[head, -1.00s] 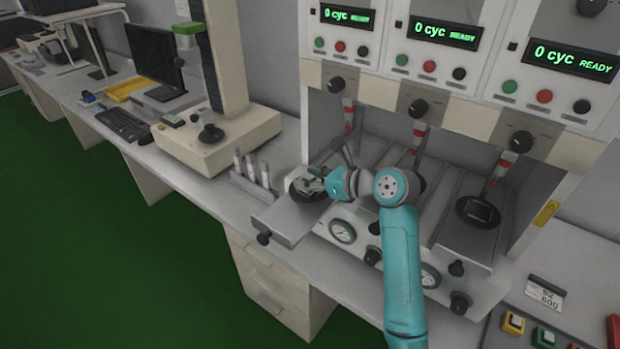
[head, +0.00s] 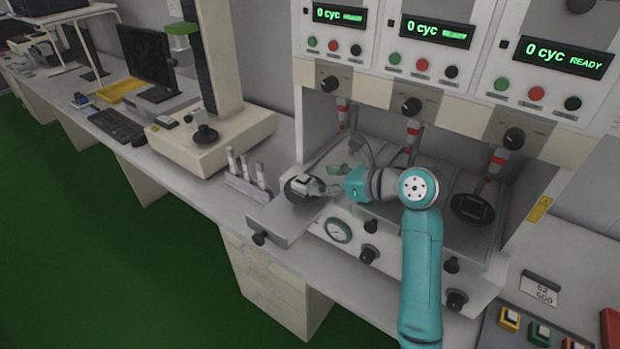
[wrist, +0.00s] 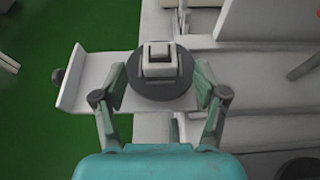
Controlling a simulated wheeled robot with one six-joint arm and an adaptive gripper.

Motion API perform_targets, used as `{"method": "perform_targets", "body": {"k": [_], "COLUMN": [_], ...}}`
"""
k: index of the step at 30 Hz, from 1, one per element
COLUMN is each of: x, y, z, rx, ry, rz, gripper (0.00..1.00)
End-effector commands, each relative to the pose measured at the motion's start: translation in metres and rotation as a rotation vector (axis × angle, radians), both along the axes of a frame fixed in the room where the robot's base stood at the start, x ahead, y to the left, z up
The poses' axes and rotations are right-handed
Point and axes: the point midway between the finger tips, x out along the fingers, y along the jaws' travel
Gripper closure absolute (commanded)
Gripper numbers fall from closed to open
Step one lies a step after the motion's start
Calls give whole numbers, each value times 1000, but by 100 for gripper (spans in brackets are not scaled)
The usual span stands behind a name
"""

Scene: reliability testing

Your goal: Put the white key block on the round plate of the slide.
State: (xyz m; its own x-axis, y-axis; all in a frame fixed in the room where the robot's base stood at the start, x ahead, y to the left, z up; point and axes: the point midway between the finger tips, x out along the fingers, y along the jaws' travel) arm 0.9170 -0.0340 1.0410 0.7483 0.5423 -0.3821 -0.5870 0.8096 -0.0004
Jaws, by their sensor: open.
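The white key block (head: 301,184) sits on the dark round plate (head: 292,197) of the left, pulled-out slide (head: 268,222).
Another slide at the right carries a dark round plate (head: 472,207). A rack with several upright pins (head: 247,180) stands left of the slide. Plungers hang above the bays (head: 413,140). Buttons are at the lower right (head: 509,319). The slide's left end overhangs the green floor.

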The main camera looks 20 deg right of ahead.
Motion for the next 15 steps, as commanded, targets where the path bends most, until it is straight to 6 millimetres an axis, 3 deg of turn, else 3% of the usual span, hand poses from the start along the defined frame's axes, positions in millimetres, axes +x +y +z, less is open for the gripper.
{"method": "perform_targets", "body": {"k": [6, 15], "x": [-29, -44], "y": [-22, -31], "z": [14, 22], "rx": [-1, 0], "ry": [-1, 0], "rz": [-1, 1], "gripper": [28, 28]}}
